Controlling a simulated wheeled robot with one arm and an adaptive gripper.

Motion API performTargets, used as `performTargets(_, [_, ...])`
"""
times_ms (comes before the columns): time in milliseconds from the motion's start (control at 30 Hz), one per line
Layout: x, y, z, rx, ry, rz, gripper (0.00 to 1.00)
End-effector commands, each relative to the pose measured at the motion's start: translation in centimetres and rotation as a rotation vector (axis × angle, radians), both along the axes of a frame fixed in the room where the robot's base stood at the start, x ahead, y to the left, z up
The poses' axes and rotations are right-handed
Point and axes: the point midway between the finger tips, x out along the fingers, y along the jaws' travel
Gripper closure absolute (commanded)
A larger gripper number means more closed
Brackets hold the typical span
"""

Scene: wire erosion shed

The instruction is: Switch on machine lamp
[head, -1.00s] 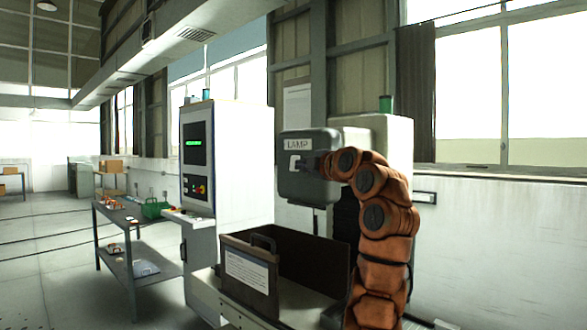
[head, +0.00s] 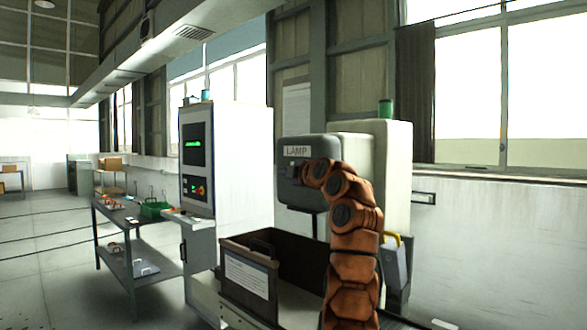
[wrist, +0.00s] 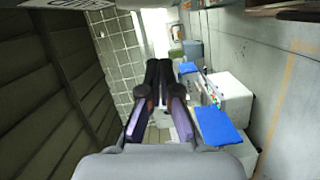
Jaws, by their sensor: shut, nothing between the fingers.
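The grey machine box labelled LAMP (head: 318,147) is at the centre of the head view, with its label above the switch area. My gripper (head: 289,171) is in front of the lower left part of its face and hides the switch. I cannot tell whether the gripper touches it or which way the switch stands. In the wrist view my gripper (wrist: 158,66) has its dark fingers together with nothing between them. Part of the lamp label (wrist: 75,4) shows at the top left edge there, off to the side of the fingertips.
A dark open-topped bin (head: 303,256) with a notice stands below the box. A white control cabinet (head: 241,160) is to the left. A grey cart (head: 118,214) with a green crate (head: 155,209) stands further left. Open floor lies beyond it.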

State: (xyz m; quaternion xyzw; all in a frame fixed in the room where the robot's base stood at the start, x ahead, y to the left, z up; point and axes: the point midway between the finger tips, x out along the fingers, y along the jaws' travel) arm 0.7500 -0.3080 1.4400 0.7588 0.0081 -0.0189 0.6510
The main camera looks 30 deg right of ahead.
Motion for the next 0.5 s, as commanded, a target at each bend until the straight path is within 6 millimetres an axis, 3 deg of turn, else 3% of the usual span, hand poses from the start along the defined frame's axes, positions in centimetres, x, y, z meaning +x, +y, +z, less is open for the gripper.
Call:
performTargets(100, [1.5, 0.0, 0.2, 0.001, -0.001, -0.001, 1.0])
performTargets(300, [2.0, -2.6, -0.3, 0.003, 0.003, -0.002, 1.0])
performTargets(500, [2.2, -3.8, -0.5, 0.0, -0.003, -0.001, 1.0])
